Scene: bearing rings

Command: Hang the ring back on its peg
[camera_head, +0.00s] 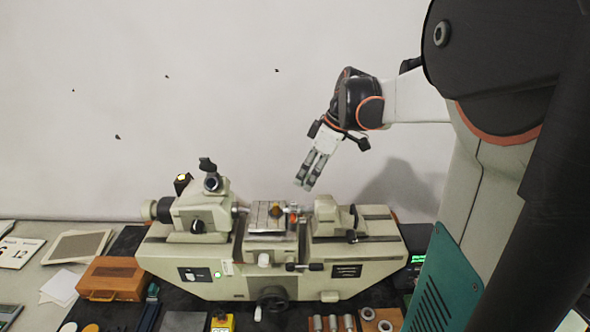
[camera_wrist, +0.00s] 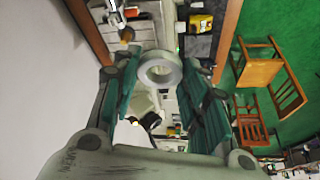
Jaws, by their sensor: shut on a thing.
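My gripper (camera_head: 305,181) hangs tilted in the air above the middle of the grey measuring machine. In the wrist view its two green-padded fingers (camera_wrist: 160,72) are closed on a pale grey ring (camera_wrist: 162,54), held at the fingertips with its hole facing the camera. In the head view the ring cannot be made out at the fingertips. Two other grey rings, one (camera_head: 367,313) behind the other (camera_head: 385,326), show on a tan board at the front edge. I cannot tell which peg belongs to the held ring.
The measuring machine (camera_head: 205,257) fills the middle of the bench, with its small table (camera_head: 262,222) below my gripper. An orange case (camera_head: 112,279) and a framed panel (camera_head: 78,246) lie left. Several metal cylinders (camera_head: 333,323) stand in front. Wooden chairs (camera_wrist: 259,72) show in the wrist view.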

